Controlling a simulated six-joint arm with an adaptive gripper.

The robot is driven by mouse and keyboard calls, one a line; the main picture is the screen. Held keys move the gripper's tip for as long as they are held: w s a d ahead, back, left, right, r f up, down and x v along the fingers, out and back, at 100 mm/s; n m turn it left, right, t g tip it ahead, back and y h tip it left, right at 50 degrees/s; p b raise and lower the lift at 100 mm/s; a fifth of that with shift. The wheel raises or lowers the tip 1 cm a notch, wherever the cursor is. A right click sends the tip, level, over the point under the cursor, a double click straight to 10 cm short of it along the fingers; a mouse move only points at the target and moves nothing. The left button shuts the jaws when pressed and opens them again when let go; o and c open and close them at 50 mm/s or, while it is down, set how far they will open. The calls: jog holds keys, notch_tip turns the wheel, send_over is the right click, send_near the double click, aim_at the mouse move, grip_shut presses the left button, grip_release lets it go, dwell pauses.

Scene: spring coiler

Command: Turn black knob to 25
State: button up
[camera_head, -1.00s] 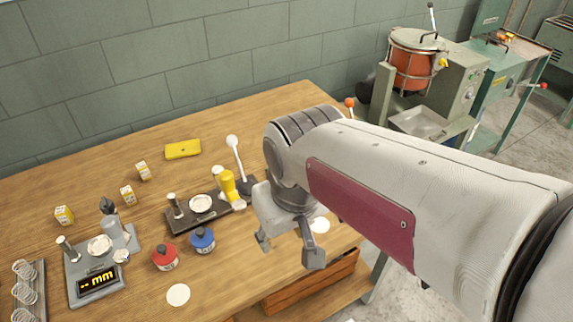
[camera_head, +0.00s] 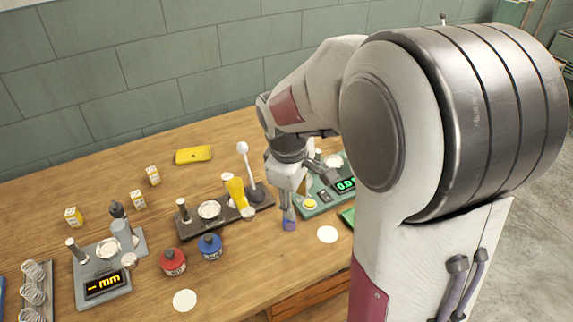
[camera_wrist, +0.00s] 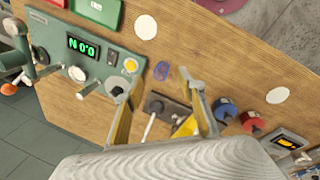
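My gripper (camera_head: 288,205) points down over the table beside the green device (camera_head: 318,197). In the wrist view its two fingers stand well apart, and my gripper (camera_wrist: 162,88) is open with nothing held between them. The green device (camera_wrist: 72,75) carries a lit green display (camera_wrist: 83,46), a yellow button (camera_wrist: 130,65) and a small dark switch panel (camera_wrist: 112,57).
A dark stand with a yellow handle (camera_head: 236,192) is left of my gripper. Red (camera_head: 173,262) and blue (camera_head: 210,247) bottles stand nearer the front. A grey gauge (camera_head: 103,284) is at the left. White discs (camera_head: 327,234) lie on the table (camera_head: 245,275).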

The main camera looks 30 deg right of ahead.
jog(key=w+d+f+n, duration=0.1)
jog(key=w+n, duration=0.1)
jog(key=w+d+f+n, duration=0.2)
jog(key=w+n, duration=0.1)
jog(key=w+d+f+n+h, duration=0.1)
jog(key=w+d+n, duration=0.1)
jog(key=w+n, duration=0.1)
jog(key=shift+w+d+f, duration=0.2)
jog(key=shift+f, duration=0.05)
jog(key=w+d+r+n+t, duration=0.1)
jog(key=w+d+n, duration=0.1)
jog(key=w+n, duration=0.3)
jog(key=shift+w+r+n+t+h, duration=0.2)
jog(key=shift+r+n+t+h, duration=0.15)
jog(key=shift+n, duration=1.95)
jog(key=shift+x, duration=3.85)
jog(key=c, duration=1.1)
